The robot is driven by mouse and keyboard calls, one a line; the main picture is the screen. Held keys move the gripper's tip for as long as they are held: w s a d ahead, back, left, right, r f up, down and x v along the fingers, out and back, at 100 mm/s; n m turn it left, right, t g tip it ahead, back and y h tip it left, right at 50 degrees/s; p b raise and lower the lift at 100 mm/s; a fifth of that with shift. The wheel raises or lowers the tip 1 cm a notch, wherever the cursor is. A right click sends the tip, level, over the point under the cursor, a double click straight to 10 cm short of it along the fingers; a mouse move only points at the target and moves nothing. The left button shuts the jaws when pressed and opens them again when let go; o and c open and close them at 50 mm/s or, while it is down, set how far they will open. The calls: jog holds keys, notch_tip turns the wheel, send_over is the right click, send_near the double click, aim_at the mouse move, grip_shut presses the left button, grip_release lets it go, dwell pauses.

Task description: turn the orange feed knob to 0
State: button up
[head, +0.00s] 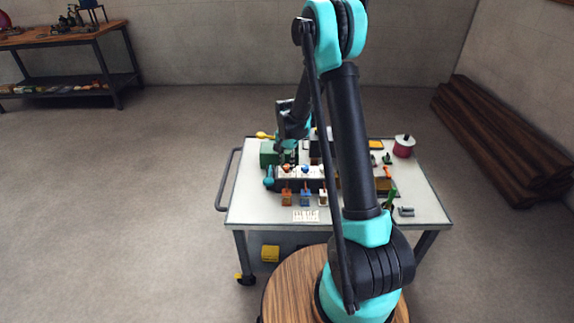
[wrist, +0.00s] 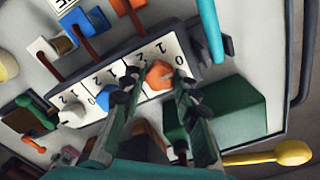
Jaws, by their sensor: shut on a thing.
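The orange feed knob (wrist: 159,74) sits on a white numbered plate (wrist: 150,56) in the wrist view. The marks 0, 1 and 2 stand around it. My gripper (wrist: 155,83) has a finger on each side of the knob and is shut on it. Which mark the knob points to is hard to tell. In the head view, the knob (head: 284,169) is small on the dark control box (head: 297,184), and my gripper (head: 289,151) reaches down over it.
A blue knob (wrist: 103,98) and a white knob (wrist: 72,116) stand in the same row. A green block (wrist: 236,112) and a yellow-ended lever (wrist: 285,153) lie close by. The cart's front left top is mostly clear.

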aim_at(287, 166)
jog(key=shift+m, duration=0.4)
jog(key=o, duration=1.2)
jog(key=shift+c, duration=0.2)
notch_tip(287, 166, up, 12)
